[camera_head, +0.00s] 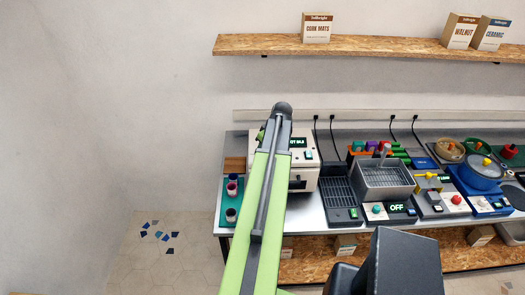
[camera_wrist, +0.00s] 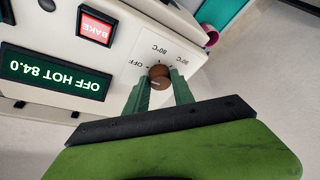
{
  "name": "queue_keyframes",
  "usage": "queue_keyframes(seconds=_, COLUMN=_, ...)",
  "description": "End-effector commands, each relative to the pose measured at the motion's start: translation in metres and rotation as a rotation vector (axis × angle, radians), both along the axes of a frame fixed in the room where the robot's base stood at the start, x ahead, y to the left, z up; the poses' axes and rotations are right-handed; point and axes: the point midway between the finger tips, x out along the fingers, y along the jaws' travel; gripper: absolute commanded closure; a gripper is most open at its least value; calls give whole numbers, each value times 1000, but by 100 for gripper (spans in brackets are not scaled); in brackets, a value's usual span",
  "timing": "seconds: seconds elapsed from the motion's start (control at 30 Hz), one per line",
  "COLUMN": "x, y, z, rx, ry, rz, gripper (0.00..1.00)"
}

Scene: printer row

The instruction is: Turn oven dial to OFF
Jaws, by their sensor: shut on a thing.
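The oven (camera_head: 303,178) is a cream box at the left end of the bench, partly hidden behind my arm. The wrist view shows its panel (camera_wrist: 112,58) upside down. The dial (camera_wrist: 160,71) is a small brown knob beside the marks OFF, 80°C and 90°C. My gripper (camera_wrist: 161,84) has its two green fingers shut on the dial, one on each side. A pale line shows on the knob, near the OFF side. The green display (camera_wrist: 56,77) reads OFF HOT 84.0. A red BAKE button (camera_wrist: 95,27) is beside it. In the head view my arm hides the dial.
Left of the oven, several dark spools (camera_head: 232,189) stand on a teal mat. A black grated unit (camera_head: 340,196) and a grey basin (camera_head: 382,180) stand to the right. A wooden shelf (camera_head: 375,46) with boxes hangs above.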

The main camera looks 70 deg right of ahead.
Motion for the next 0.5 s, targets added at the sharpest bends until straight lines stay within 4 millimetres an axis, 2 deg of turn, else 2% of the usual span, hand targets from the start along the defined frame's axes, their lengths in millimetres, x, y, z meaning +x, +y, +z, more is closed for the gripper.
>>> queue_keyframes(seconds=0.5, x=-2, y=-2, z=0, rx=-4, ry=4, rz=54, gripper=100)
